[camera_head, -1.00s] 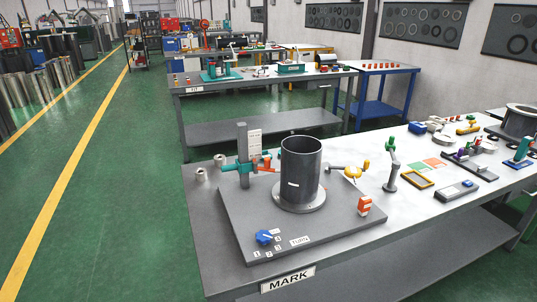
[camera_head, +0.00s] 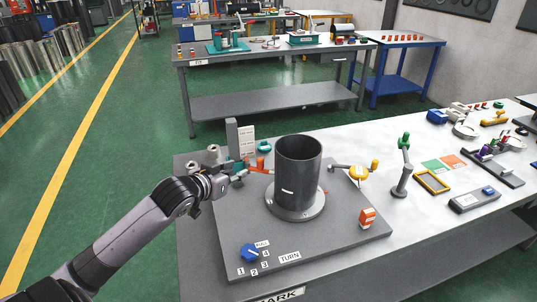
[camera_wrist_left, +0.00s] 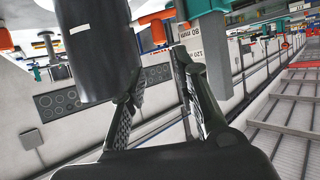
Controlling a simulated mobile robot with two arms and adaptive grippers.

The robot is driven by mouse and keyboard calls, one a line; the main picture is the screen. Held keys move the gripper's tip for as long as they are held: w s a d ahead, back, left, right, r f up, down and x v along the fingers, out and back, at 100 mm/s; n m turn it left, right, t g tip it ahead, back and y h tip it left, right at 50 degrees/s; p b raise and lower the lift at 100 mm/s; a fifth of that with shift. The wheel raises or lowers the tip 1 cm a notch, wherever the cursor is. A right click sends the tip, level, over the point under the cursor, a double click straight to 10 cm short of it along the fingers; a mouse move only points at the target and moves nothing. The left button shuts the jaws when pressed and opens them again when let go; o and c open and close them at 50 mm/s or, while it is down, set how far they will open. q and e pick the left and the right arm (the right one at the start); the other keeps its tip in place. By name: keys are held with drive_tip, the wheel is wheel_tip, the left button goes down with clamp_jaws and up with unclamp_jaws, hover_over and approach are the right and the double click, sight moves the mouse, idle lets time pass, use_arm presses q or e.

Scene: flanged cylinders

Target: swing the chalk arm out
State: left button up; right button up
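A dark upright cylinder (camera_head: 298,165) stands with its round flange (camera_head: 296,203) on a grey plate (camera_head: 330,240). A grey post (camera_head: 232,135) with a white scale stands at its left, carrying a teal part (camera_head: 238,166) and an orange-tipped arm (camera_head: 261,165) that points at the cylinder. The orange part also shows in the wrist view (camera_wrist_left: 157,17). On the right is a grey arm with a yellow head (camera_head: 358,172); I cannot tell which is the chalk arm. My left gripper (camera_head: 243,173) is open and empty beside the post, fingers (camera_wrist_left: 158,75) spread below the orange part.
A blue knob (camera_head: 250,252) with numbered labels and an orange block (camera_head: 367,217) sit on the plate. A jointed stand with a green top (camera_head: 404,150) and a yellow frame (camera_head: 432,182) are at the right. Small metal cylinders (camera_head: 193,168) stand behind my left wrist.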

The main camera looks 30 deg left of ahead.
use_arm(q)
drive_tip(key=p, duration=0.1)
approach(259, 162)
use_arm(e)
drive_tip(key=s+g, duration=0.1)
drive_tip(key=s, duration=0.8)
use_arm(q)
drive_tip(key=p+x, duration=0.1)
drive_tip(key=x, duration=0.5)
drive_tip(key=shift+w+a, duration=0.15)
drive_tip(key=x, duration=0.4)
drive_tip(key=shift+w+f, duration=0.15)
drive_tip(key=shift+w, duration=0.1)
drive_tip(key=shift+w+f, duration=0.1)
drive_tip(key=shift+w, duration=0.05)
drive_tip(key=shift+c, duration=0.2)
clamp_jaws()
use_arm(e)
drive_tip(key=w+r, duration=0.1)
drive_tip(key=w, duration=0.1)
drive_tip(key=w+r, duration=0.1)
drive_tip(key=w, duration=0.1)
drive_tip(key=shift+d+r, duration=0.15)
drive_tip(key=shift+r, duration=0.05)
drive_tip(key=shift+s, duration=0.1)
